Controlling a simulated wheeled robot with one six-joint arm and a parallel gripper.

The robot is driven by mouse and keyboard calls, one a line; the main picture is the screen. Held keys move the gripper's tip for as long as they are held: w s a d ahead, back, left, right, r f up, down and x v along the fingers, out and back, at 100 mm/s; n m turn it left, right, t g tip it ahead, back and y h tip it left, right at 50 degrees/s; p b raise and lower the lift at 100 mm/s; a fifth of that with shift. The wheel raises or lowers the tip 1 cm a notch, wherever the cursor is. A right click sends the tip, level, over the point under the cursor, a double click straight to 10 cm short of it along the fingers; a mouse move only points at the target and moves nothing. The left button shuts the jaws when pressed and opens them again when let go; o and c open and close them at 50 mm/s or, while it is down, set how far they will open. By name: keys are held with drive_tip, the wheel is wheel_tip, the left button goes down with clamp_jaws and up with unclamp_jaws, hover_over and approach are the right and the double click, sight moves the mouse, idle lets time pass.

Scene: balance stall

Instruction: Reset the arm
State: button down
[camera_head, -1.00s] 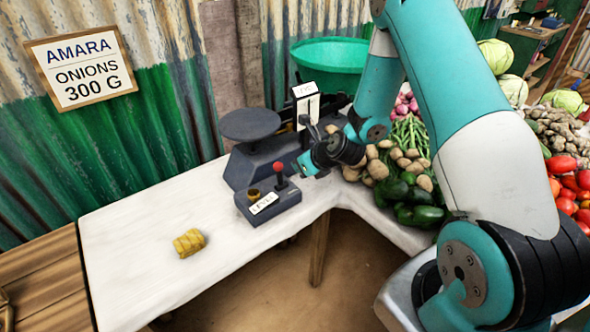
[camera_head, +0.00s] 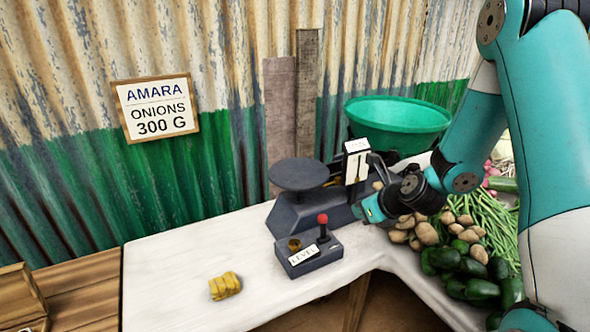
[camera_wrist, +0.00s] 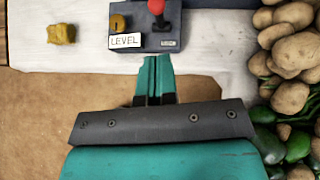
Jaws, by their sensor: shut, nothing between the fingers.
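My gripper (camera_wrist: 156,72) is shut and empty in the wrist view, its teal fingers together below the control box (camera_wrist: 180,22) labelled LEVEL. In the head view my gripper (camera_head: 370,212) is in front of the dark scale (camera_head: 308,215), to the right of the control box (camera_head: 302,256). The control box has a red-topped lever (camera_head: 323,222) and a brass knob. My arm comes in from the right side of the head view.
A yellow bundle (camera_head: 225,286) lies on the white counter (camera_head: 180,270). Potatoes (camera_head: 425,232) and green peppers (camera_head: 478,270) are heaped at the right. A green basin (camera_head: 398,118) stands behind. A sign (camera_head: 156,108) reads AMARA ONIONS 300 G.

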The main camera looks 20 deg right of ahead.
drive_tip(key=s+a+r+n+g+y, duration=0.25)
drive_tip(key=s+a+r+n, duration=0.3)
drive_tip(key=a+n, duration=0.4)
drive_tip(key=s+a+r+n+g+y, duration=0.1)
drive_tip(key=s+a+r+n+g, duration=0.25)
drive_tip(key=a+r+n, duration=0.6)
drive_tip(key=s+a+r+n+g+h, duration=0.2)
drive_tip(key=s+n+g, duration=0.1)
drive_tip(key=s+n, duration=1.3)
drive_tip(key=n, duration=0.4)
drive_tip(key=shift+s+n, duration=0.4)
drive_tip(key=shift+r, duration=0.1)
